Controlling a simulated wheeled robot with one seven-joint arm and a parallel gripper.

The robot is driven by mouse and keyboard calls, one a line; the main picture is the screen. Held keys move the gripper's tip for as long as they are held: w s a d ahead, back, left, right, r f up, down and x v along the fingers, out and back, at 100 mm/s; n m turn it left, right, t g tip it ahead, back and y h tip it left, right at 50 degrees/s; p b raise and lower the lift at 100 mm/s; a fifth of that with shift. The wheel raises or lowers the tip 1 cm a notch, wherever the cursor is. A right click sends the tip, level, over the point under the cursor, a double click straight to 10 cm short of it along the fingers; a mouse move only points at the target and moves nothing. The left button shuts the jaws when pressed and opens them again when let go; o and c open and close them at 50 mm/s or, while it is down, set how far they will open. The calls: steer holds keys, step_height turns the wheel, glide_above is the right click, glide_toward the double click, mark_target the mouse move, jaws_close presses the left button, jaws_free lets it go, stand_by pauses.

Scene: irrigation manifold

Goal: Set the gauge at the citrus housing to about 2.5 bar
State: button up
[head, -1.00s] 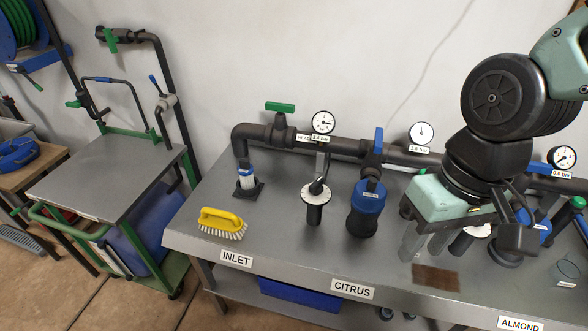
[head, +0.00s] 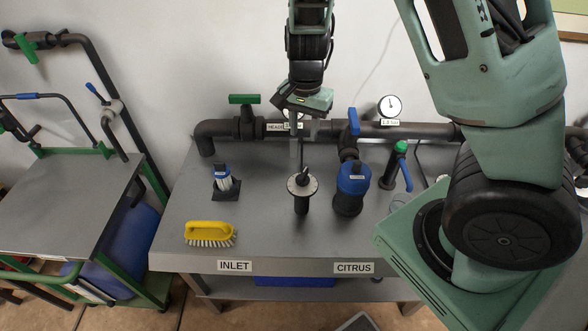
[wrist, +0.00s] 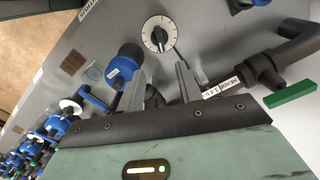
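The citrus housing (head: 350,203) is a black body with a blue top, standing behind the CITRUS label (head: 354,267). Left of it stands a black knob with a round white dial plate (head: 302,186); the dial (wrist: 158,35) faces the wrist camera. A round white gauge (head: 389,106) sits on the pipe right of the housing; the tag under it is too small to read surely. My gripper (head: 301,150) points down near the pipe, behind and above the knob. In the wrist view its two fingers (wrist: 161,86) stand apart with nothing between them.
A blue-handled valve (head: 354,122) rises by the pipe behind the housing. A green-handled valve (head: 244,99) is left of my gripper. A yellow brush (head: 210,233) lies at the front left. The HEADER gauge face is hidden behind my gripper.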

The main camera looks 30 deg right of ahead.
mark_target(303, 173)
step_height(303, 173, down, 15)
steer(key=shift+f+b, duration=0.1)
steer(key=shift+b, duration=0.4)
jaws_close()
